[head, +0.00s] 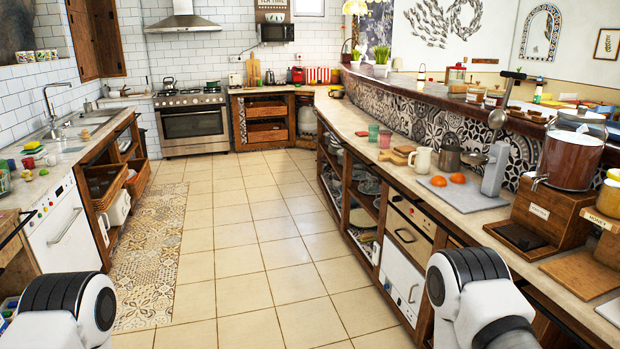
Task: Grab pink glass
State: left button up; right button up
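A small pink-red glass (384,139) stands upright on the right-hand counter, toward its middle length. A green glass (373,132) stands right beside it, slightly to the left and behind. Neither of my grippers is in view. Only rounded white and black links of my arms show at the bottom left and bottom right, far from the glass.
The long right counter (353,122) has open shelves below. A white pitcher (421,160), a wooden board (392,157) and a grey board (462,192) with oranges lie nearer than the glass. The tiled floor (260,250) between the counters is clear.

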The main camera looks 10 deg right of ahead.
aim_at(386, 136)
jog(key=i+z, duration=0.1)
jog(key=i, duration=0.4)
jog(key=i+j+z, duration=0.1)
jog(key=i, duration=0.4)
jog(key=i+j+z, duration=0.1)
jog(key=i, duration=0.4)
jog(key=i+j+z, duration=0.1)
jog(key=i, duration=0.4)
jog(key=i+j+z, duration=0.15)
jog(key=i, duration=0.35)
jog(key=j, duration=0.15)
